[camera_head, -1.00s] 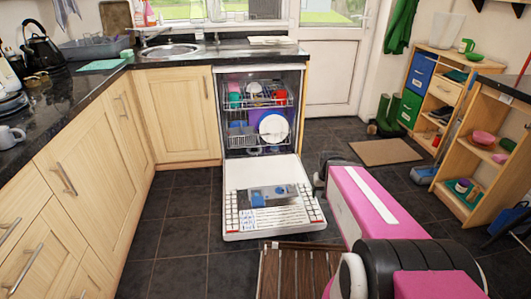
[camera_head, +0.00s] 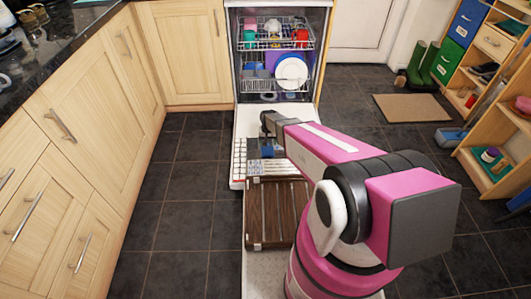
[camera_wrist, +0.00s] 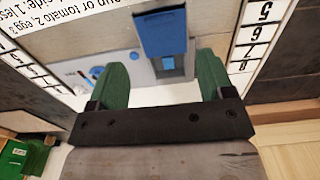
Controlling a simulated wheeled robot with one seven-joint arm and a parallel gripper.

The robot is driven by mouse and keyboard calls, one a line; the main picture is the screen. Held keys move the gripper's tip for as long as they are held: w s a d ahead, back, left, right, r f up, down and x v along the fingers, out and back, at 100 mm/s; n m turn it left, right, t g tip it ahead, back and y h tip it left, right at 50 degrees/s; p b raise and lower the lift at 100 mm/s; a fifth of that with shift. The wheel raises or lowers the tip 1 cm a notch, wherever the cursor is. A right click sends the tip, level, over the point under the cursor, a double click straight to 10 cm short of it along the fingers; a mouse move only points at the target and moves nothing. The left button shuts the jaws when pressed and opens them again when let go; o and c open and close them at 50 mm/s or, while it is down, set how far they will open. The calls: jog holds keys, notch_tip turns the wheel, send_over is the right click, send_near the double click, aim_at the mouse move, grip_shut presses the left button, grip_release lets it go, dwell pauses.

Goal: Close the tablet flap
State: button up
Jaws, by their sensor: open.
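The dishwasher door (camera_head: 239,135) is folded down flat, with white, printed strips on it. The grey tablet dispenser (camera_head: 254,149) sits in the door, partly hidden by my arm in the head view. In the wrist view the dispenser (camera_wrist: 110,72) lies beyond my fingers. Its blue tablet flap (camera_wrist: 162,32) stands open at the top centre, with a lighter blue spot just below it. My gripper (camera_wrist: 163,80) has two green fingers, spread wide and empty. The flap appears in line with the gap between them, apart from both.
The racks (camera_head: 275,60) inside the dishwasher hold plates and cups. Wooden cabinets (camera_head: 85,115) stand at left and a shelf unit (camera_head: 475,60) at right. Green boots (camera_head: 422,62) and a doormat (camera_head: 412,107) lie behind. Dark tiled floor is clear left of the door.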

aim_at(268, 154)
notch_tip(268, 154, down, 10)
jog(key=shift+r, duration=0.1)
dwell(0.4)
